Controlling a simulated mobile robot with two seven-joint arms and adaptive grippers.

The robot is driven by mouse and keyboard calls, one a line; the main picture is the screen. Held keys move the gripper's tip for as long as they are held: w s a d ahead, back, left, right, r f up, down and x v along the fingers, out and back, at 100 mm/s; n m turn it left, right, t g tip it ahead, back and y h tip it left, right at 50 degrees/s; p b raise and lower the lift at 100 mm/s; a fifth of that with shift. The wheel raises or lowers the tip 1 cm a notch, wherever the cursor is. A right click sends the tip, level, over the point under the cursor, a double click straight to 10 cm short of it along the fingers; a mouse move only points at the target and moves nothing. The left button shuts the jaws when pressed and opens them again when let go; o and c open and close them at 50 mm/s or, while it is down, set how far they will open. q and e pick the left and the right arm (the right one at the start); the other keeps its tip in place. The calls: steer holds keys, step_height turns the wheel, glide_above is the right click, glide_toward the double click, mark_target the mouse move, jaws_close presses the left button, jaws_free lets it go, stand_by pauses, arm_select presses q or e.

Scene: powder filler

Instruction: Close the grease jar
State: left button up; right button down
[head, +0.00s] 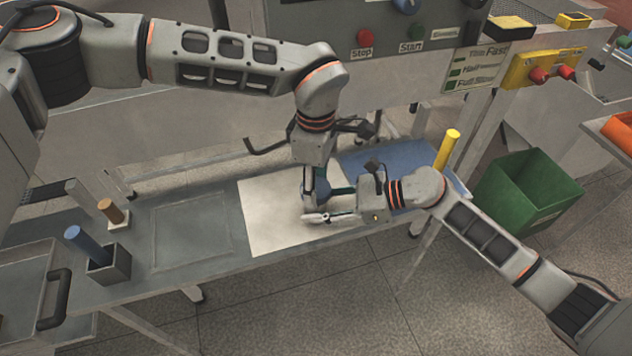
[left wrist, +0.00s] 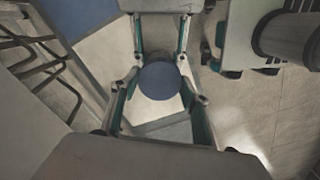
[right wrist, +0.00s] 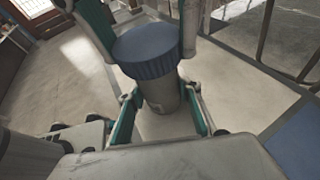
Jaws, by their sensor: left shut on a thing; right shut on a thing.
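The grease jar (right wrist: 163,98) is a grey cylinder, upright in the right wrist view. Its blue ridged lid (right wrist: 146,50) sits on top of it; I cannot tell how tightly. My right gripper (head: 328,216) is shut on the jar body from the side. My left gripper (left wrist: 160,86) points down from above and is shut on the lid, whose round blue top fills the space between its fingers in the left wrist view. In the head view the two grippers meet over the white mat (head: 272,222) and mostly hide the jar.
The bench has a blue mat (head: 385,172) and a yellow cylinder (head: 447,150) on the right. A blue cylinder in a grey holder (head: 108,266) and a brown peg (head: 110,210) stand on the left. A green bin (head: 530,195) stands right. The control panel (head: 385,50) is behind.

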arm_select(q)
steer(key=m, duration=1.5)
steer(key=o, duration=0.8)
steer(key=shift+r, duration=2.25)
